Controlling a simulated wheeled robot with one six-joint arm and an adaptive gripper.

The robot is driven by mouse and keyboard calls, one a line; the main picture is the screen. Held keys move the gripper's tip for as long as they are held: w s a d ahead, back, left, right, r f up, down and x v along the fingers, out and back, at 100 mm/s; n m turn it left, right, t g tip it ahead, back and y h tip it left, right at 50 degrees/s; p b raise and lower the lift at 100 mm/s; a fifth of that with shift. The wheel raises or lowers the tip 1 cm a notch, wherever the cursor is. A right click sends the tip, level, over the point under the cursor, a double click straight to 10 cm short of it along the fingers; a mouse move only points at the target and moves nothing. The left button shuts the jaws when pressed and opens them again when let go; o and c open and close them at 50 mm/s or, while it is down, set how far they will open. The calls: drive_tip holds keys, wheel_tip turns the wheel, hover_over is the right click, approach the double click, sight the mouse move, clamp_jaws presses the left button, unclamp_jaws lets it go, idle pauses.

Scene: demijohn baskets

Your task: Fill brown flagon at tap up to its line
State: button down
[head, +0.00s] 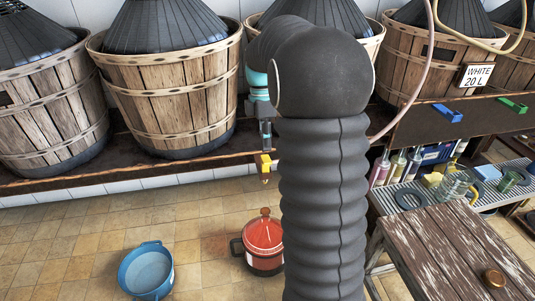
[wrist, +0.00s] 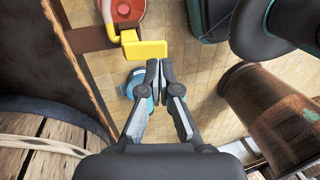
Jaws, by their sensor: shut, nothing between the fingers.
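No brown flagon can be made out for certain in either view. A yellow tap lever (wrist: 145,48) shows just ahead of my gripper (wrist: 159,80) in the wrist view. My gripper's fingers are shut and empty, apart from the lever in the picture. In the head view the yellow tap (head: 264,161) sits at the shelf's front edge, with a brass spout below it. My black arm stands in front of the middle and hides much there. No liquid is seen running.
A blue basin (head: 146,271) and a red lidded pot (head: 264,240) stand on the tiled floor. Several demijohn baskets (head: 172,95) line the shelf. A weathered table (head: 450,245) with a small brown lid (head: 494,278) and a grey rack (head: 385,200) with glassware stand at right.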

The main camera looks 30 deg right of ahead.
sight(267, 162)
drive_tip(key=shift+x, duration=1.6)
drive_tip(key=shift+f+b, duration=0.1)
drive_tip(key=shift+b, duration=0.2)
drive_tip(key=f+t+b, duration=0.1)
drive_tip(key=b, duration=0.1)
drive_tip(key=shift+s+b, duration=0.3)
drive_tip(key=shift+s+a+f+t+h+b, duration=0.15)
drive_tip(key=shift+s+t+h+b, duration=0.2)
drive_tip(key=shift+t+b, duration=0.5)
idle(4.8)
